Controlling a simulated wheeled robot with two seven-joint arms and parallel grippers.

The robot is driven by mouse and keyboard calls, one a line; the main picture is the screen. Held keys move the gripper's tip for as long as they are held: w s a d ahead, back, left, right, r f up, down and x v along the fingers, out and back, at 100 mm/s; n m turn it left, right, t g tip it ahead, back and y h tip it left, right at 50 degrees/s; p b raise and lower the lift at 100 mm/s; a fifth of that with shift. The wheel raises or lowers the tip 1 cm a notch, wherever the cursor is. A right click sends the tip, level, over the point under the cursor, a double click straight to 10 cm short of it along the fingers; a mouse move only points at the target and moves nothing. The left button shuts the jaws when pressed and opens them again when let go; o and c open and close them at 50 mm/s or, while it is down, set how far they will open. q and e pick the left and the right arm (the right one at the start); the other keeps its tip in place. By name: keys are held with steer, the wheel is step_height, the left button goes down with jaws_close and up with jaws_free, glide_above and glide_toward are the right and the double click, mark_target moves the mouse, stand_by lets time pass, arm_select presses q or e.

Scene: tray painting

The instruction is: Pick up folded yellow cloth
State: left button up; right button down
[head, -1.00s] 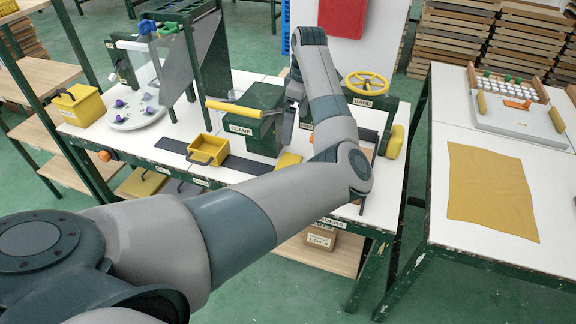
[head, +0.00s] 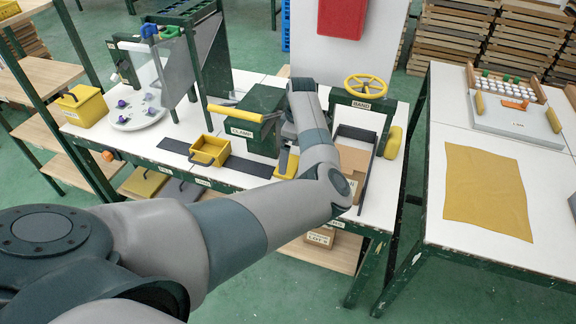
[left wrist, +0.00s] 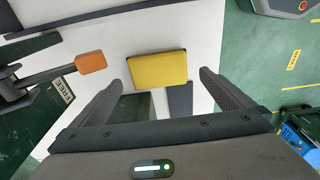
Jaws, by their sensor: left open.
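The folded yellow cloth (head: 287,166) lies on the white bench just right of the green clamp in the head view, partly hidden by my left arm. In the left wrist view the folded yellow cloth (left wrist: 157,69) shows as a neat yellow rectangle on the white top. My left gripper (left wrist: 159,80) is open, with one finger on each side of the cloth's near part in that view. It holds nothing, and I cannot tell its height above the cloth. In the head view the forearm mostly hides the gripper. My right gripper is not in view.
The green clamp (head: 255,124) stands left of the cloth, and a yellow open box (head: 210,150) sits further left. A yellow handwheel (head: 366,87) stands behind right. A large yellow sheet (head: 486,190) lies flat on the right table. An orange knob (left wrist: 90,62) is left of the cloth.

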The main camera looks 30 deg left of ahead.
mark_target(289, 164)
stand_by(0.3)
arm_select(q)
steer(key=shift+a+f, duration=0.1)
steer(key=shift+f, duration=0.15)
steer(key=f+p, duration=0.1)
steer(key=f, duration=0.1)
steer(key=f+p, duration=0.1)
steer(key=shift+a+f, duration=0.35)
steer(key=shift+w+f, duration=0.1)
steer(key=shift+f, duration=0.35)
steer(key=c, duration=0.9)
